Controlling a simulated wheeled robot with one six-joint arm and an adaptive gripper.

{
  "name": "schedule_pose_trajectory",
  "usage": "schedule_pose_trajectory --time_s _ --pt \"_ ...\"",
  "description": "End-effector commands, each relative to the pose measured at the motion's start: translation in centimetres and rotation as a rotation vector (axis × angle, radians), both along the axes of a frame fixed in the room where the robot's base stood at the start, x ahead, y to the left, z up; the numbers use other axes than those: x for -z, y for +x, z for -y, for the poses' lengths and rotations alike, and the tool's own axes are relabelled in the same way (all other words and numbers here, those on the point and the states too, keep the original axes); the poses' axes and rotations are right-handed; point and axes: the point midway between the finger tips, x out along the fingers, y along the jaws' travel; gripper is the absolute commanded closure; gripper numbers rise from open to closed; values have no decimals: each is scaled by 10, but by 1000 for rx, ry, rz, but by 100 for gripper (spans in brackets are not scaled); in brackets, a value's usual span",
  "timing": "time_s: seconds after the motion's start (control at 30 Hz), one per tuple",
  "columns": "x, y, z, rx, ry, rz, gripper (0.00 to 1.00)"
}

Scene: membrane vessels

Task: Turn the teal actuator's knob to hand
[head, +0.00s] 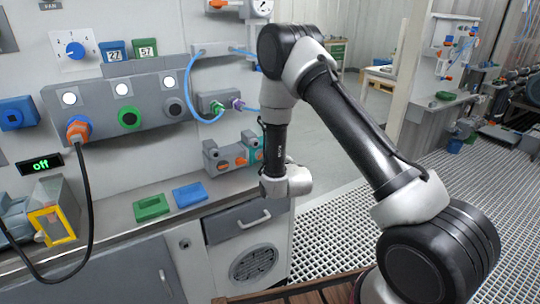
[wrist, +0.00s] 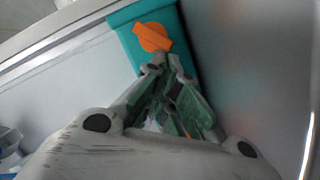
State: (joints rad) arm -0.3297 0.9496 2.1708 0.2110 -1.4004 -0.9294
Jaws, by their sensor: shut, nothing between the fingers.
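The teal actuator (wrist: 126,42) with its orange knob (wrist: 153,37) is at the top of the wrist view. Any position marks are too small to read. My gripper (wrist: 168,66) is shut and empty, with its fingertips just below the knob, close to it. I cannot tell whether they touch it. In the head view the teal actuator (head: 251,144) shows only partly behind my arm, at the right end of the bench, and my fingers are hidden there.
A grey unit (head: 224,153) with orange knobs stands just left of the teal actuator. Green (head: 151,207) and blue (head: 189,194) trays lie on the bench. A blue hose (head: 203,118) loops from the wall panel above. Open grated floor (head: 335,235) lies to the right.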

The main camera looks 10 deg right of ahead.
Motion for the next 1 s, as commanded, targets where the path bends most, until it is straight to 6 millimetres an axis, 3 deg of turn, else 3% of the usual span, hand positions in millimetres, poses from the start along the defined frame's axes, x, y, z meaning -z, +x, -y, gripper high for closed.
schedule_pose_trajectory --time_s 1.0 --pt "2 0 0 0 -46 15 100"
